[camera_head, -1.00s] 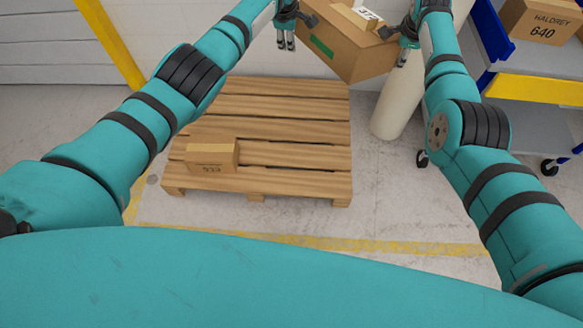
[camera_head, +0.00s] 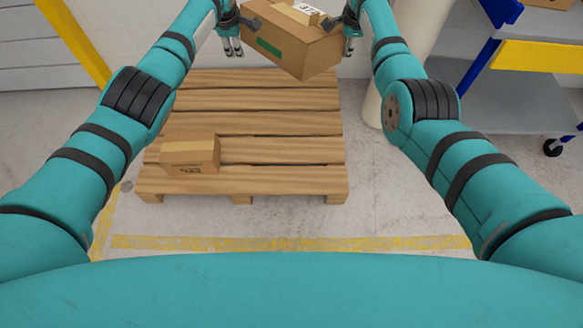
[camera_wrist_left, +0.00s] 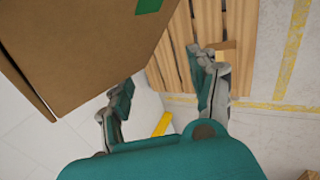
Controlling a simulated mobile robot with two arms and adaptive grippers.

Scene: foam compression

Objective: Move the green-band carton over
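The green-band carton (camera_head: 305,52) is a brown box with a green patch on its front face. It is up in the air above the far edge of the wooden pallet (camera_head: 262,122), tilted, between my two grippers. My left gripper (camera_head: 233,46) is at its left side and my right gripper (camera_head: 349,46) at its right side. In the left wrist view the carton (camera_wrist_left: 90,45) fills the upper left, and the left fingers (camera_wrist_left: 160,100) stand apart with nothing between them. Whether the right fingers are apart is too small to tell.
A small carton (camera_head: 190,155) sits on the pallet's near left part; the rest of the pallet top is bare. A cream post (camera_head: 415,45) and a blue-and-grey cart (camera_head: 500,95) stand to the right. A yellow post (camera_head: 72,40) stands at left.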

